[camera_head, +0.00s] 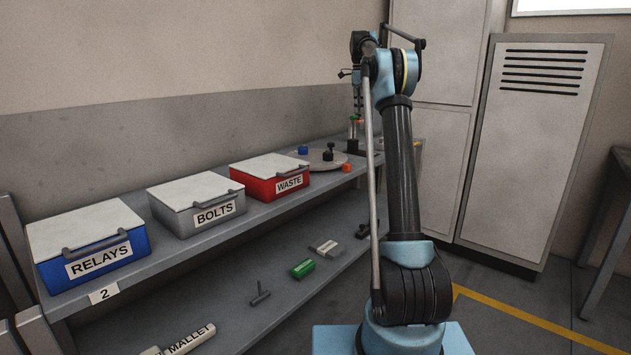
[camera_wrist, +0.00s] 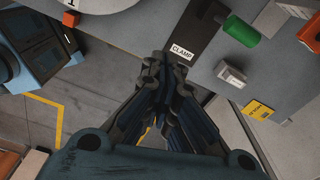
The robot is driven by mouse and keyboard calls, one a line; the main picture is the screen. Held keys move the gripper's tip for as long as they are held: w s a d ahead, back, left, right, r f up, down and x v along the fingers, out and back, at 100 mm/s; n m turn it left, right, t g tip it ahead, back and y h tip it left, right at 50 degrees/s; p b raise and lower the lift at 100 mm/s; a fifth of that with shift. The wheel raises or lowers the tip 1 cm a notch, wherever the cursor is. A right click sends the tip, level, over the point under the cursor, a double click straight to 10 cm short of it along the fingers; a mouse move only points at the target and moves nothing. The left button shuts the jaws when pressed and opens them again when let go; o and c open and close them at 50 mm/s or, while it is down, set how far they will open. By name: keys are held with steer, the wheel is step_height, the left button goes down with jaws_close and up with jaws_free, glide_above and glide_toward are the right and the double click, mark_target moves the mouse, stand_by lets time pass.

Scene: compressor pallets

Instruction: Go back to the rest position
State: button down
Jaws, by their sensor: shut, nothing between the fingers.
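My gripper (camera_wrist: 165,68) is shut with nothing between its fingers in the wrist view. It points down over the grey bench, near a dark plate labelled CLAMP (camera_wrist: 185,30). I cannot tell whether the fingertips touch that plate. In the head view my arm stands upright and bends over at the top, with its small, partly hidden end hanging above the far end of the bench.
Lidded RELAYS (camera_head: 88,230), BOLTS (camera_head: 190,190) and WASTE (camera_head: 268,166) boxes line the shelf (camera_head: 190,245). A round plate (camera_head: 325,163), an orange block (camera_head: 346,168) and a green cylinder (camera_wrist: 240,31) are near my gripper. Grey cabinets (camera_head: 535,150) stand right; floor lies between.

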steer(key=s+f+n+t, duration=0.15)
steer(key=s+n, duration=0.45)
steer(key=s, duration=1.1)
steer(key=s+f+n, duration=0.3)
steer(key=s+n, duration=0.4)
steer(key=s, duration=1.1)
steer(key=s+f+n, duration=1)
steer(key=s+f, duration=1.7)
steer(key=s, duration=0.1)
steer(key=shift+s+f+t+y, duration=0.2)
steer(key=shift+t+y, duration=0.1)
steer(key=shift+t, duration=0.15)
steer(key=shift+a, duration=0.1)
steer(key=shift+w+f, duration=0.2)
steer(key=shift+w, duration=0.3)
